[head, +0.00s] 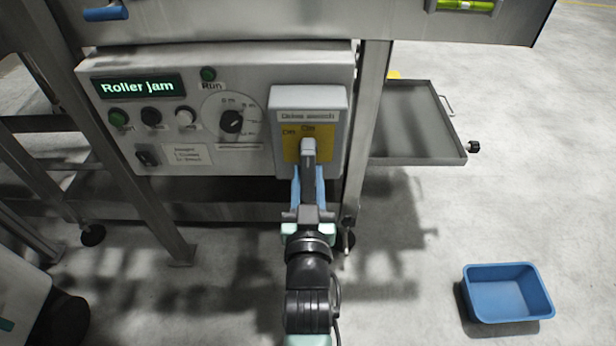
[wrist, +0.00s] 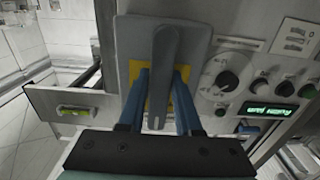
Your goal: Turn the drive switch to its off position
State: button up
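The drive switch (head: 309,100) is a grey box with a yellow plate and a grey lever handle (head: 308,151), at the right end of the control panel. The handle points at the viewer and roughly upright, below a label that seems to read "On"; another label sits to its left. In the wrist view the handle (wrist: 165,75) stands lengthwise between my two blue fingers. My gripper (head: 308,172) is open around the handle, one finger on each side; it also shows in the wrist view (wrist: 161,82). I cannot tell whether either finger touches the handle.
The control panel (head: 225,160) has a "Roller jam" display (head: 138,87), several buttons and a black dial (head: 232,121) left of the switch. A frame leg (head: 366,130) stands close to its right. A grey tray (head: 410,120) and a blue bin (head: 507,292) are further right.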

grip_shut()
dwell(1.1)
